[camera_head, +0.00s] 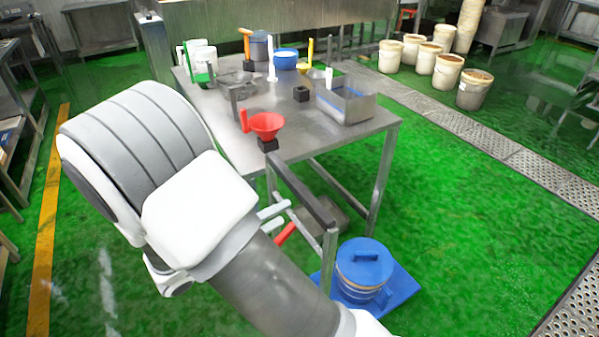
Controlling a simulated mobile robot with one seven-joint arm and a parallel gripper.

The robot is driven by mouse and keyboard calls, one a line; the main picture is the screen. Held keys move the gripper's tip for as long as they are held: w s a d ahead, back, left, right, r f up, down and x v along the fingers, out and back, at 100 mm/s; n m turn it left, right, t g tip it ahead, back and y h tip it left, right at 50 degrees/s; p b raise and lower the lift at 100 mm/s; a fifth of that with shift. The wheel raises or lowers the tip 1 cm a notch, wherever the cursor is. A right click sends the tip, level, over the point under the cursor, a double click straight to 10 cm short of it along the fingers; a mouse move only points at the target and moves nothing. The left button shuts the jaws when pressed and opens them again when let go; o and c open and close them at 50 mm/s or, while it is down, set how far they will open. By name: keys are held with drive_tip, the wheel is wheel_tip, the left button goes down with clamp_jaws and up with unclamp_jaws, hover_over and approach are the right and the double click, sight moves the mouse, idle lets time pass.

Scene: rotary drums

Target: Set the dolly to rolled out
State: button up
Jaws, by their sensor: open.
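The dolly has a flat blue base (405,286) on the green floor, in front of the work table's near right leg. A drum with a blue lid (363,262) stands upright on it. A metal frame with a dark top bar (300,190) rises beside it at the table's near side; I cannot tell whether it belongs to the dolly. Two pale prongs that look like the fingers of my gripper (272,217) show open past my arm, left of that frame. A red bar (285,234) is just below them. My arm hides the dolly's left part and most of my gripper.
The steel table (350,133) holds a red funnel (266,122), a metal tray (346,115) and other items. Several pale buckets (447,72) stand at the back right beside a floor grate (500,147). The green floor right of the dolly is clear.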

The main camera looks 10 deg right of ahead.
drive_tip(key=w+a+f+n+t, duration=0.2)
drive_tip(key=a+f+n+t, duration=0.1)
drive_tip(key=a+n, duration=0.15)
drive_tip(key=b+x, duration=0.2)
drive_tip(key=x, duration=1.6)
drive_tip(key=shift+f+y, duration=0.25)
drive_tip(key=shift+y, duration=0.05)
drive_tip(key=shift+a+n, duration=0.1)
drive_tip(key=shift+n, duration=0.15)
clamp_jaws()
